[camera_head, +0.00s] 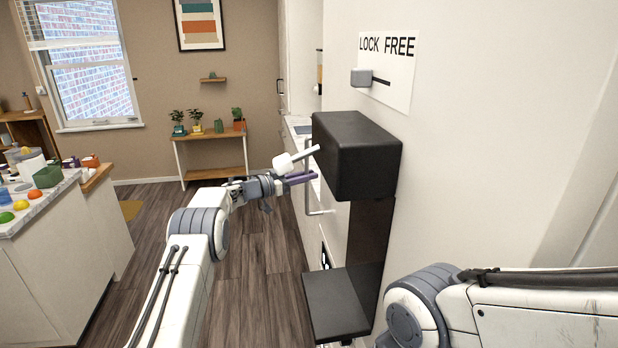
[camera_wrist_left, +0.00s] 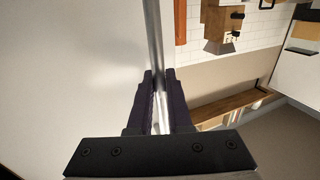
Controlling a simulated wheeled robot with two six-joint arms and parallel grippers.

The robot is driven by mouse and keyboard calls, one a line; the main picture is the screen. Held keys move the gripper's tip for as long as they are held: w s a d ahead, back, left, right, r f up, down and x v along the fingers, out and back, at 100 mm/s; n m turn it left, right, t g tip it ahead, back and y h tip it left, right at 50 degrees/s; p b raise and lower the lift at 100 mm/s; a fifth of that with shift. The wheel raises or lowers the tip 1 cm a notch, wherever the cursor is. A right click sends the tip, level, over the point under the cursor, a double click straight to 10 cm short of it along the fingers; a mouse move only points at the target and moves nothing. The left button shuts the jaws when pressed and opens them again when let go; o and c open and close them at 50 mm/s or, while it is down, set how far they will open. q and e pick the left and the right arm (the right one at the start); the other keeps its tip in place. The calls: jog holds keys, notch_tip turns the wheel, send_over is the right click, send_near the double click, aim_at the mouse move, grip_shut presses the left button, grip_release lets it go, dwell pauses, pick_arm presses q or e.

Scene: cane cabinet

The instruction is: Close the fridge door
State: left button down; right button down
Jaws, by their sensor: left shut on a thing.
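The fridge door (camera_head: 335,232) is a white panel right of centre in the head view, partly hidden by black boxes. It fills the left of the left wrist view (camera_wrist_left: 65,80). Its handle (camera_head: 309,200) is a slim upright silver bar, which runs up between the fingers in the left wrist view (camera_wrist_left: 156,35). My left gripper (camera_head: 309,166) is shut on this handle, with one dark purple finger on each side (camera_wrist_left: 158,78). How far the door stands open cannot be told. My right arm enters at lower right; its gripper is out of view.
A large black box (camera_head: 355,155) and a lower black box (camera_head: 336,305) stand close right of my left gripper. A "LOCK FREE" sign (camera_head: 400,75) is on the white surface behind. A counter (camera_head: 60,250) is at left, with open wooden floor (camera_head: 245,260) between.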

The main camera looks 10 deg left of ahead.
pick_arm(q)
jog(key=shift+w+d+r, duration=0.2)
jog(key=shift+w+d, duration=0.05)
jog(key=shift+d, duration=0.2)
jog(key=shift+d, duration=0.15)
jog(key=c, duration=0.8)
grip_release()
jog(key=shift+w+d+f, duration=0.1)
jog(key=shift+f, duration=0.05)
jog(key=shift+c, duration=0.2)
jog(key=shift+a, duration=0.2)
jog(key=b+v, duration=0.3)
jog(key=v, duration=0.7)
jog(key=shift+s, duration=0.3)
